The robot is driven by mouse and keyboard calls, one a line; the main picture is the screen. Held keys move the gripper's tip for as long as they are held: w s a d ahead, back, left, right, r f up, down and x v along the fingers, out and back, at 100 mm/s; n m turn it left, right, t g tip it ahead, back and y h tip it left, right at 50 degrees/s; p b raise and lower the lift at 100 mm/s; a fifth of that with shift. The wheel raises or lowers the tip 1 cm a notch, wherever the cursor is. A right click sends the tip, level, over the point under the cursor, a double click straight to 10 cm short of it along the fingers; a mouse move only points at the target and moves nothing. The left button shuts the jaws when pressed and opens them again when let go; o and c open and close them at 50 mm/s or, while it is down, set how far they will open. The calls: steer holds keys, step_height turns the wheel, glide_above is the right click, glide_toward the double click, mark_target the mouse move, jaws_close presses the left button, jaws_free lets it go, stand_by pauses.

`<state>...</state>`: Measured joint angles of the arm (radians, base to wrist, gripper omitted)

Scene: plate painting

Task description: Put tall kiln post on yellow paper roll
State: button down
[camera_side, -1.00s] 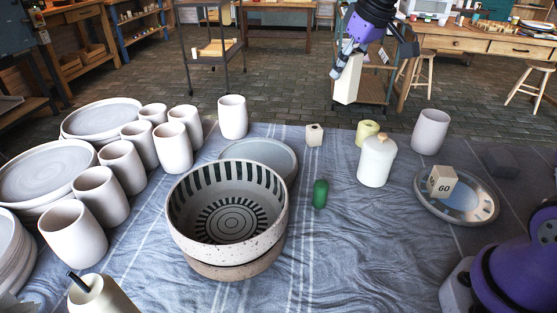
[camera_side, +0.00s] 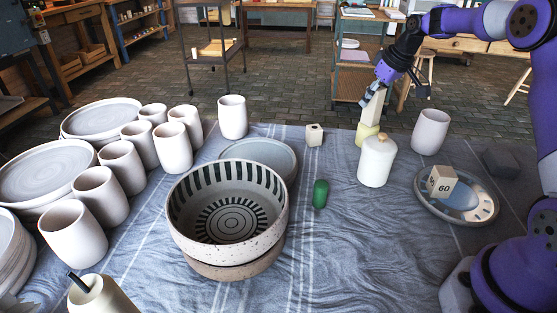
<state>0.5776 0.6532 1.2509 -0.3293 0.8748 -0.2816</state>
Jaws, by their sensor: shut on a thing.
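The tall kiln post (camera_side: 373,105) is a cream, upright block. My gripper (camera_side: 376,90) is shut on its upper part. The post's lower end meets the top of the yellow paper roll (camera_side: 366,134) in the picture; whether it rests there or hangs just above it, I cannot tell. The roll stands on the cloth near the far edge of the table, partly behind a white lidded jar.
A plate (camera_side: 424,198) holds a block marked 60 (camera_side: 442,182). Bowls and several cups fill the left.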

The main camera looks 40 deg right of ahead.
steer(key=shift+f, duration=0.25)
steer(key=shift+c, duration=2.3)
jaws_free()
steer(key=shift+f, duration=0.1)
steer(key=v, duration=1.2)
steer(key=a+r, duration=0.2)
steer(key=a, duration=0.3)
steer(key=s+a, duration=0.5)
steer(key=a, duration=0.4)
steer(key=s+a+f, duration=0.3)
steer(key=s, duration=0.3)
steer(key=s+a+f+t, duration=0.1)
steer(key=s+a+f, duration=0.2)
steer(key=s, duration=0.3)
steer(key=shift+a, duration=0.25)
